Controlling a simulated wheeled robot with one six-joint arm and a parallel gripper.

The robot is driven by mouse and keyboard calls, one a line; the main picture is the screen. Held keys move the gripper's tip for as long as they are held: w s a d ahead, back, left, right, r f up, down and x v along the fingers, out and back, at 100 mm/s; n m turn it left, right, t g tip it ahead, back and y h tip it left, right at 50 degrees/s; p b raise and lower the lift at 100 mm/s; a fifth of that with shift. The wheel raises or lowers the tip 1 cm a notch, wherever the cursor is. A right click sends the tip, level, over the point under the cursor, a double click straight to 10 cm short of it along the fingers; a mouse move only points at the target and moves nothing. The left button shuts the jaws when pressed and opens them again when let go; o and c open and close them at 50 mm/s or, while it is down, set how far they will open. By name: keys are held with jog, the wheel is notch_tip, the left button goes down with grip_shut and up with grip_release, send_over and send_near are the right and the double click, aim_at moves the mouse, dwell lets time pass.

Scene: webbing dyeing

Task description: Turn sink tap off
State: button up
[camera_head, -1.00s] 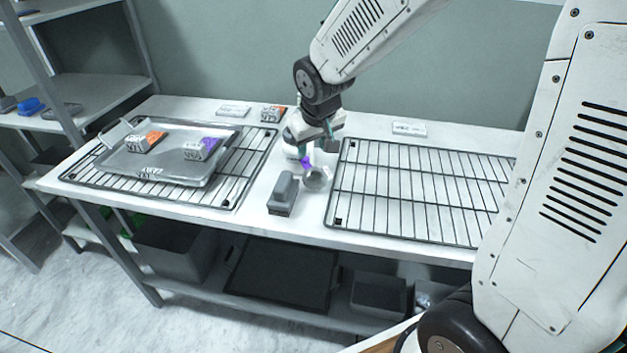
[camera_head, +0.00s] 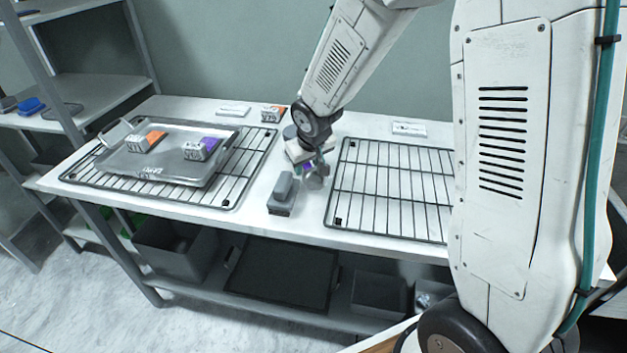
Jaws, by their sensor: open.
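I see no sink and no tap in this view. My gripper (camera_head: 312,172) is over the white table (camera_head: 262,190), in the gap between the two wire racks. It is small in the picture and partly covered by my own wrist. Its jaws are open, and I see nothing held in them. A grey block-shaped object with a raised top (camera_head: 282,194) stands on the table just left of and in front of my gripper, apart from it.
A metal tray (camera_head: 150,178) with orange-marked (camera_head: 147,141) and purple-marked (camera_head: 202,149) blocks sits on the left rack (camera_head: 232,192). The right rack (camera_head: 385,190) is empty. Bins (camera_head: 175,255) stand on the lower shelf. Grey shelving (camera_head: 85,95) is at the left.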

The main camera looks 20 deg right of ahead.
grip_shut()
jog(key=shift+r, duration=0.1)
